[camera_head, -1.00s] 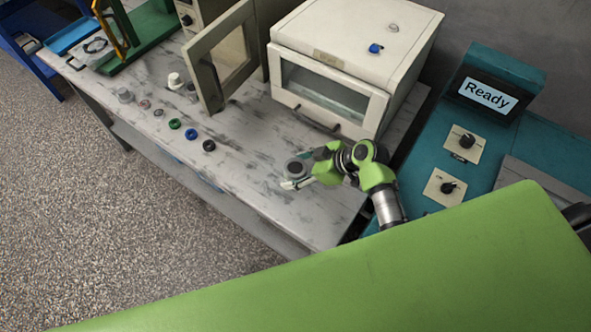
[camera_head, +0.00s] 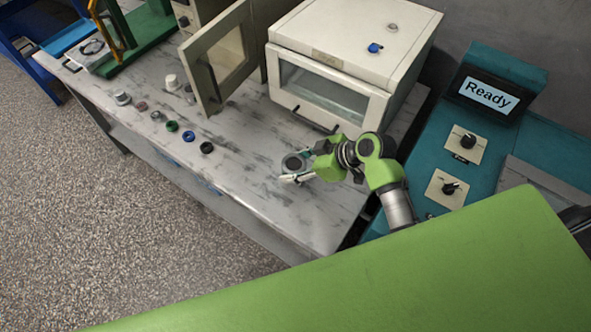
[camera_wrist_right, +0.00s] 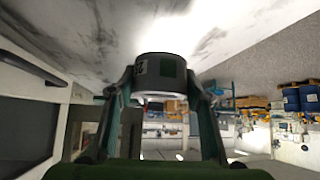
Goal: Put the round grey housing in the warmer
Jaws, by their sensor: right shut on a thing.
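The round grey housing (camera_head: 292,162) is a short cylinder with a dark centre, near the front right of the marble-topped bench. In the right wrist view the housing (camera_wrist_right: 153,66) sits between both fingertips, with a dark green square and small marking on its side. My right gripper (camera_head: 300,169) is shut on it; it also shows in the right wrist view (camera_wrist_right: 160,88). I cannot tell the housing's height above the bench. A white box-shaped appliance (camera_head: 350,50) with a windowed, closed door stands behind it. A beige cabinet with an open door (camera_head: 218,58) stands left of that. No label shows which is the warmer.
Several small rings and caps, including a blue ring (camera_head: 189,136) and a black ring (camera_head: 207,148), lie left on the bench (camera_head: 250,190). A teal console with a "Ready" screen (camera_head: 487,95) stands right. Bench space before the white appliance is mostly clear.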

